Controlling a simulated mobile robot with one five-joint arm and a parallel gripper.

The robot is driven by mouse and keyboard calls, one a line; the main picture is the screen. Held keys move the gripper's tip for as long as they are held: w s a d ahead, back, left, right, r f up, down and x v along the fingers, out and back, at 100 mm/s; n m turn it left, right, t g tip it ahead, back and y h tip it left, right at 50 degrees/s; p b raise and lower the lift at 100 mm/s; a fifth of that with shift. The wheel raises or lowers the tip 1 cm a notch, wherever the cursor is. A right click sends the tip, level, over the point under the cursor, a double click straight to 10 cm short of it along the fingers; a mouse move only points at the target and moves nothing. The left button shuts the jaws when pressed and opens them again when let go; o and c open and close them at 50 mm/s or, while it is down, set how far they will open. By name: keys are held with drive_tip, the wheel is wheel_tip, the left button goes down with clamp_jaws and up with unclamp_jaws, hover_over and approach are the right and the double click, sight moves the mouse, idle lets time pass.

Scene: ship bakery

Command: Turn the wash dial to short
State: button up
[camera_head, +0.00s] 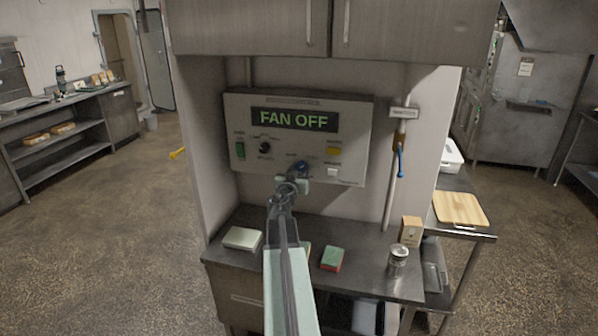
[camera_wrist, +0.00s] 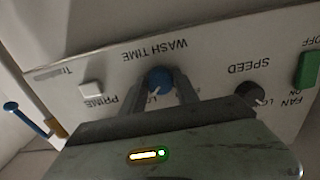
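The wash dial (camera_wrist: 159,80) is a blue knob under the upside-down label WASH TIME in the wrist view. Its white pointer mark faces down and slightly left there, toward lettering that starts with "LO"; the rest is hidden by my gripper. In the head view the dial (camera_head: 301,165) shows low on the control panel (camera_head: 205,105), partly behind my gripper (camera_head: 293,184). In the wrist view my gripper (camera_wrist: 161,92) has one finger on each side of the dial. I cannot tell whether the fingers press on it.
The panel's display reads FAN OFF. A black speed dial (camera_wrist: 250,95), green fan switch (camera_wrist: 308,69) and white prime button (camera_wrist: 91,90) are nearby. A blue-handled lever (camera_head: 401,162) hangs right of the panel. A sponge (camera_head: 332,259) and metal-lidded jar (camera_head: 398,260) stand on the counter below.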

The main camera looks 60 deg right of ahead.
clamp_jaws()
drive_tip(key=n, duration=0.8)
drive_tip(key=shift+s+n, duration=0.1)
drive_tip(key=shift+n, duration=0.2)
drive_tip(key=n, duration=0.9)
idle(0.3)
